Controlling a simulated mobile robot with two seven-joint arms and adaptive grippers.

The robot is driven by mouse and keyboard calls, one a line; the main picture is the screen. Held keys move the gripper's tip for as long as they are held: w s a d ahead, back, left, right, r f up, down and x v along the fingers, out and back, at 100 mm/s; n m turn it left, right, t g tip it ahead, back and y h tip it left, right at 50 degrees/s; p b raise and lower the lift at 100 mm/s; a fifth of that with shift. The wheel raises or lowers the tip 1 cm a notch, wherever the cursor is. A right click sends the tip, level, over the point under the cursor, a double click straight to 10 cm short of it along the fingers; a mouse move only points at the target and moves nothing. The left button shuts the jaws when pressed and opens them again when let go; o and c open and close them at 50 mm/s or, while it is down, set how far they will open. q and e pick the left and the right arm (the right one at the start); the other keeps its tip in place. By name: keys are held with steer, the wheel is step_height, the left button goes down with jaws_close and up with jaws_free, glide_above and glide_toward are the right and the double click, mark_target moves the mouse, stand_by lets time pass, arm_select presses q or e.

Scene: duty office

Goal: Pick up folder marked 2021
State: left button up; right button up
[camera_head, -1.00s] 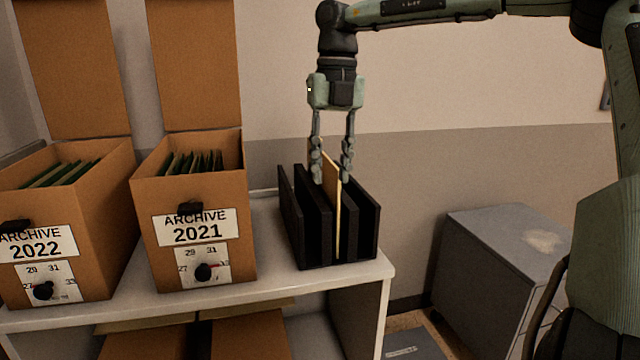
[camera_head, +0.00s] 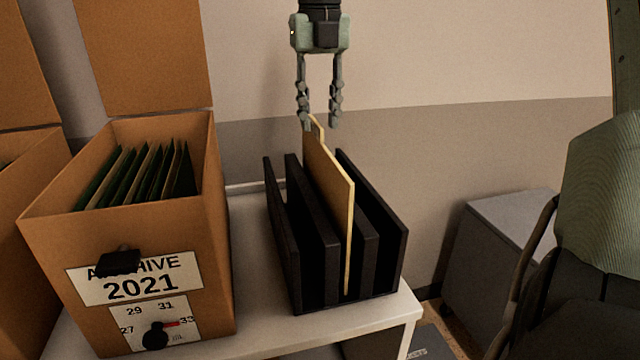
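A thin tan folder (camera_head: 330,180) stands upright in a slot of a black rack (camera_head: 290,245) on the white shelf. No marking can be read on it. My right gripper (camera_head: 320,122) points down at the folder's far top corner, with its fingers spread apart. The fingertips are level with that corner, one on each side in the picture; I see no clear contact. My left gripper is out of view.
An open cardboard box labelled ARCHIVE 2021 (camera_head: 135,235), holding several green folders (camera_head: 140,175), stands left of the rack. Another box (camera_head: 25,240) is cut off at the left edge. A grey cabinet (camera_head: 490,245) stands lower right. The wall is behind.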

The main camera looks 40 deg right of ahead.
mark_target(319, 140)
steer(key=shift+f, duration=0.3)
step_height(319, 140, down, 4)
steer(key=shift+s+r+p, duration=0.1)
steer(key=shift+p, duration=0.2)
step_height(319, 140, down, 3)
steer(key=shift+r, duration=0.2)
steer(key=shift+f, duration=0.35)
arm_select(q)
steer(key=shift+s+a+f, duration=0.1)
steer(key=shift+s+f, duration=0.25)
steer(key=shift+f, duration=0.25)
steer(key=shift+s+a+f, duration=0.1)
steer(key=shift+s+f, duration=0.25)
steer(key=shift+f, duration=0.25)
arm_select(e)
jaws_close()
